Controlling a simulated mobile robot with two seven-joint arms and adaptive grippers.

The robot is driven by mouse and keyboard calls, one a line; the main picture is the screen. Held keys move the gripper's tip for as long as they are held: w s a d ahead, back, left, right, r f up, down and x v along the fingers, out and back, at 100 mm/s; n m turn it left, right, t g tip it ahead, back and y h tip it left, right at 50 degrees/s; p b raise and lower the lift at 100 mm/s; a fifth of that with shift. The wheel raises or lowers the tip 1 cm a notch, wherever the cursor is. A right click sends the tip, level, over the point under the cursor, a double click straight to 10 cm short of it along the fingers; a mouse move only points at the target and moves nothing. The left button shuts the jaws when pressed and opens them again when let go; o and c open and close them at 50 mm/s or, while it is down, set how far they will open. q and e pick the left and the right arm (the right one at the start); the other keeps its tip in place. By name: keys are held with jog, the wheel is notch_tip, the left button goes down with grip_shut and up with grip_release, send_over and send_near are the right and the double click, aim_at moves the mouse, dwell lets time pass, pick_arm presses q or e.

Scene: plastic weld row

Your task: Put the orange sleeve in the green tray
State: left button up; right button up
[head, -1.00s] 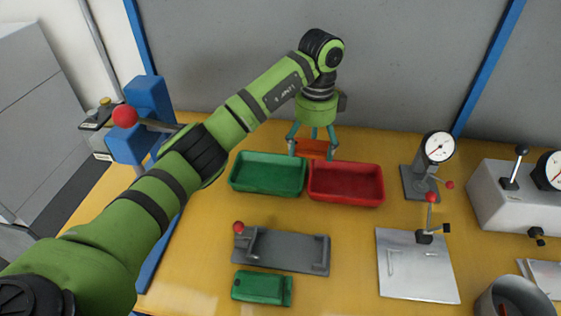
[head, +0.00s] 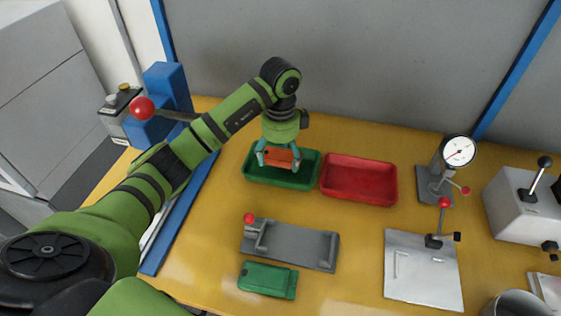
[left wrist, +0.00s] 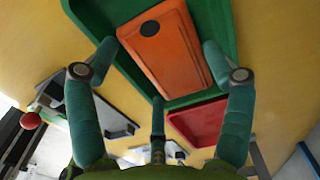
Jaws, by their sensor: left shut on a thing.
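The orange sleeve (head: 280,157) is held between the fingers of my left gripper (head: 279,160), over the green tray (head: 306,180). In the left wrist view the orange sleeve (left wrist: 168,47), with a dark round spot, lies between the fingertips of the left gripper (left wrist: 160,55), and the green tray (left wrist: 222,22) is behind it. The head view does not clearly show whether the sleeve touches the tray floor. My right gripper is in neither view.
A red tray (head: 386,190) stands just right of the green one. In front lie a grey fixture (head: 290,246) and a green box-like part (head: 267,280). A dial gauge stand (head: 445,165) and a metal plate (head: 420,280) are on the right. A blue press (head: 165,90) stands at left.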

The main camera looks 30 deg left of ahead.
aim_at(281, 158)
pick_arm(q)
notch_tip(281, 158, down, 3)
jog(key=shift+r, duration=0.15)
jog(key=shift+f, duration=0.5)
jog(key=o, duration=1.2)
jog(key=shift+c, duration=0.2)
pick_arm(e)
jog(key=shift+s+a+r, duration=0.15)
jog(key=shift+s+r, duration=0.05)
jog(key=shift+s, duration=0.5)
